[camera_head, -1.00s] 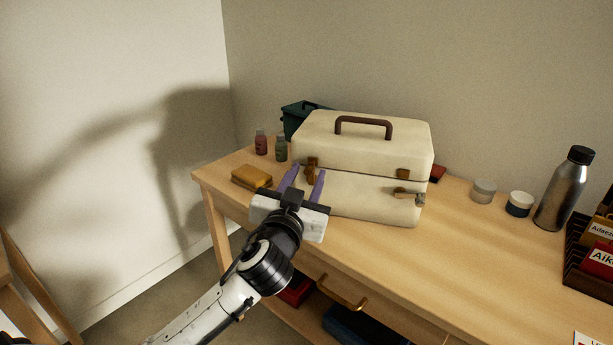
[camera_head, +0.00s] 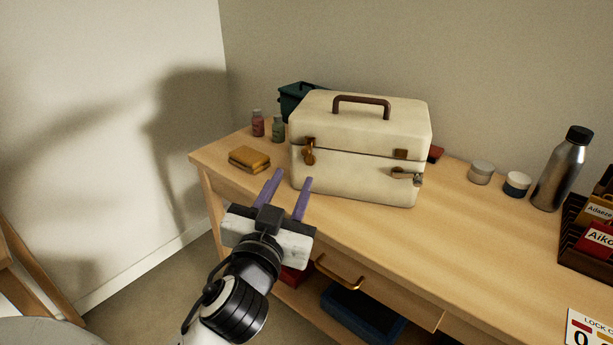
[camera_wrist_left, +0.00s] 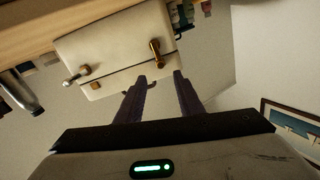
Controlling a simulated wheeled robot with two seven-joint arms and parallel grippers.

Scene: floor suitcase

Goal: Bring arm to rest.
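My left gripper (camera_head: 289,196) is open and empty, with two purple fingers apart. It is in front of the desk's near edge, below and to the left of the cream case. In the left wrist view the gripper (camera_wrist_left: 162,82) shows its fingers spread with nothing between them. The cream case (camera_head: 355,182) stands closed on the desk, with a brown handle on its lid and brass latches in front. The left latch (camera_head: 309,152) hangs down, and the right one (camera_head: 405,173) sticks out sideways. The case also shows in the left wrist view (camera_wrist_left: 112,45). My right gripper is in no view.
The wooden desk (camera_head: 460,235) has a drawer with a brass handle (camera_head: 340,277). Two jars, a metal bottle (camera_head: 563,170) and a card rack stand right. The desk between is clear.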

